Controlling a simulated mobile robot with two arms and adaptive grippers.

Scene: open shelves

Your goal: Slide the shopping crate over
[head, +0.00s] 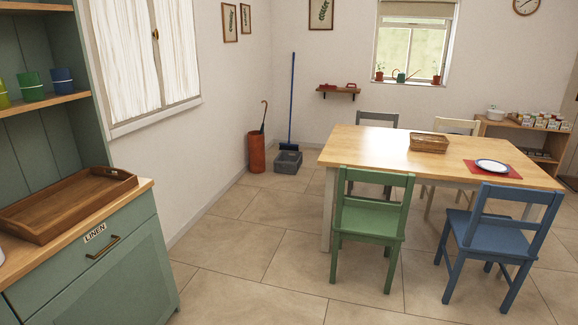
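A dark grey crate-like bin (288,163) stands on the floor by the far wall, beside an orange umbrella stand (257,153). A blue-handled broom (292,95) stands upright at it. This bin may be the shopping crate, but I cannot tell for sure. A small brown basket (430,144) sits on the dining table, and a wooden tray (65,203) lies on the green cabinet at the left. Neither of my grippers shows in the head view.
The wooden table (385,146) stands at the right with a green chair (370,225) and a blue chair (497,240) in front. The green cabinet (110,265) fills the left side. Tiled floor (250,240) is clear between them. A low shelf (540,137) stands at the back right.

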